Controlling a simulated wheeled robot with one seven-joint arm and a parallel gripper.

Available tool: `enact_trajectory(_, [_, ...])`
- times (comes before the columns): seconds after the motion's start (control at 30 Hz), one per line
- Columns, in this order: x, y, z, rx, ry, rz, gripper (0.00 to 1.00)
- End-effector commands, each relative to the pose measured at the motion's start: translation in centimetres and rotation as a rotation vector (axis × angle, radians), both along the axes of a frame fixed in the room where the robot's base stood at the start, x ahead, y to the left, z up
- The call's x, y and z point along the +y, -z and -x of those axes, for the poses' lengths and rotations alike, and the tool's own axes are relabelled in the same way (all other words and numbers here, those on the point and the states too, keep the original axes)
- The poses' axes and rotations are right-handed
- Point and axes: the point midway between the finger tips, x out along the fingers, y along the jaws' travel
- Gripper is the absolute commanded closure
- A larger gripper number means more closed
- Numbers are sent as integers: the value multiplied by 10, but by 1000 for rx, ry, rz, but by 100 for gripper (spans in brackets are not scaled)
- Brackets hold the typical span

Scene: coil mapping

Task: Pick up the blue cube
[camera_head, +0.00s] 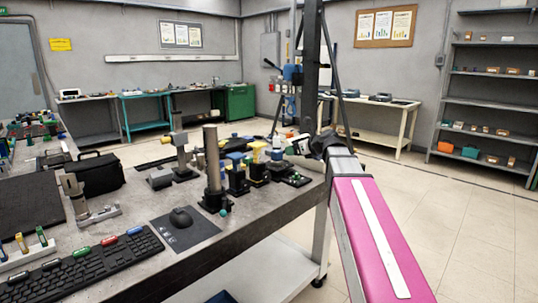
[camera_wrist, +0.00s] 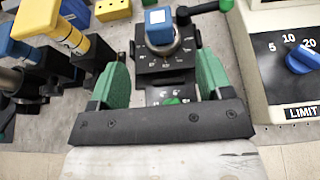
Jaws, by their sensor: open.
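The blue cube (camera_wrist: 158,20) shows at the top of the wrist view, on a round silver seat on a black block with white markings. My gripper (camera_wrist: 162,60) is open, with a green-padded finger on each side. The black block lies between and beyond the fingers, and the cube is ahead of the fingertips, apart from both. In the head view, a small blue thing (camera_head: 276,154) among the black fixtures near the bench's right end looks like the same cube. My gripper is small and partly hidden there.
A grey device with a blue knob (camera_wrist: 301,60) stands close to the right of my gripper. Yellow and blue fittings (camera_wrist: 58,32) crowd the left. On the bench (camera_head: 245,215) stand a tall grey cylinder (camera_head: 212,160), a black mouse (camera_head: 180,217) and a keyboard (camera_head: 85,268).

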Motion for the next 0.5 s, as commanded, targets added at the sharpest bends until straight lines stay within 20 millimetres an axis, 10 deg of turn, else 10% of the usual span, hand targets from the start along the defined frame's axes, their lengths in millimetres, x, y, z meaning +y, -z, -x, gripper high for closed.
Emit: enact_trajectory(0.5, [35,19,-36,0,-1,-2,28])
